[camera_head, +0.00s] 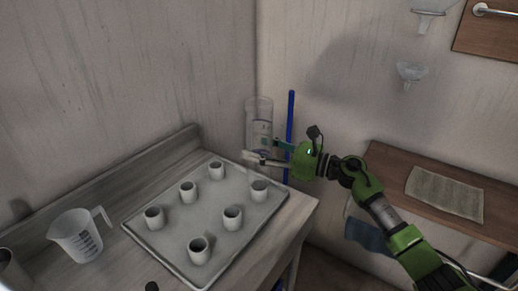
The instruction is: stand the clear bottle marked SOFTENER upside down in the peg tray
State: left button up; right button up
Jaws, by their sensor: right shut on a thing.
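A clear bottle (260,118) with a pale label is in my right gripper (264,153), above the tray's far right corner and near the wall. The fingers are shut around its lower part. It looks roughly upright in line, but I cannot read the label or tell which end is the neck. The peg tray (210,204) is a grey tray on the counter with several short, hollow, cup-like pegs. The bottle appears apart from the pegs. My left gripper is not in view.
A clear measuring jug (76,238) stands on the counter (110,188) left of the tray. A blue pole (290,125) stands upright behind my right gripper. A wooden shelf (395,160) with a cloth (445,193) is at right. Funnels (410,72) hang on the wall.

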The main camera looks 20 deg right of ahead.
jog(key=o, duration=1.2)
jog(key=shift+s+d+f, duration=0.1)
jog(key=shift+s+d, duration=0.15)
jog(key=shift+d, duration=0.1)
jog(key=v, duration=1.1)
jog(key=shift+s, duration=0.15)
